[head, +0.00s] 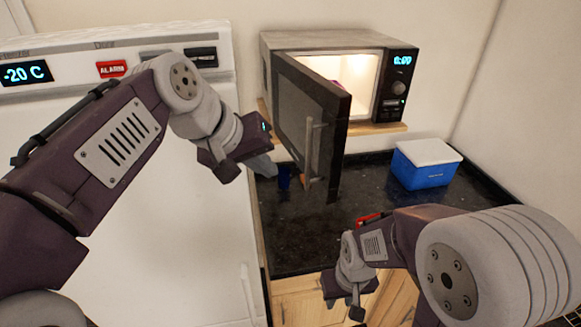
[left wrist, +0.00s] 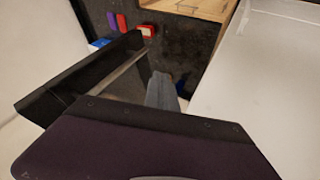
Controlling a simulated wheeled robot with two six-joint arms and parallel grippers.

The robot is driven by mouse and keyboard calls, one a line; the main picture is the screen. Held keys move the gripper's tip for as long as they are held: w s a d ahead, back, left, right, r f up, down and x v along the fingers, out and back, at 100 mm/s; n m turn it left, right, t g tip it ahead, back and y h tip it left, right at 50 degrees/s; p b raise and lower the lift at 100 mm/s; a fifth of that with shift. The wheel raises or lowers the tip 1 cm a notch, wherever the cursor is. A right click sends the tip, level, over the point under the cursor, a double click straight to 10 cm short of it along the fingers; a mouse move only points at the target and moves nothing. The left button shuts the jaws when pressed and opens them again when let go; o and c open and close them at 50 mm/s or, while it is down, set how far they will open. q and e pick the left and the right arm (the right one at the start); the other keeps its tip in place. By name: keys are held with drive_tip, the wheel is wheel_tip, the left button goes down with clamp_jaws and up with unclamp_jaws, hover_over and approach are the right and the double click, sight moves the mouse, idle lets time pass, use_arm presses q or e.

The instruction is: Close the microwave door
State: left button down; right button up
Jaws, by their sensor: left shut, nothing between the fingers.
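The microwave (head: 292,41) stands on a wooden shelf at the back, its lit inside showing. Its dark door (head: 300,112) is swung wide open toward me, with a pale vertical handle (head: 312,152) on its face. The door also shows in the left wrist view (left wrist: 62,96) as a dark slab left of the fingers. My left gripper (head: 263,166) is shut and empty, just left of the door near its lower part; I cannot tell whether it touches. Its fingers show in the left wrist view (left wrist: 163,94). My right gripper (head: 348,302) hangs low near the counter's front; its opening is unclear.
A blue cooler with white lid (head: 425,165) stands on the dark counter at right. A small blue object (head: 284,178) is beside my left fingertips. A red item (head: 369,218) lies behind my right arm. A white freezer (head: 120,230) fills the left. Something pink (head: 336,86) is inside the microwave.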

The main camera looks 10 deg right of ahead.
use_arm(q)
drive_tip(key=d, duration=0.1)
drive_tip(key=d+f+p, duration=0.1)
drive_tip(key=d, duration=0.1)
drive_tip(key=w+d+p, duration=0.1)
drive_tip(key=d, duration=0.1)
drive_tip(key=shift+d+f, duration=0.2)
drive_tip(key=shift+f, duration=0.15)
drive_tip(key=shift+d, duration=0.1)
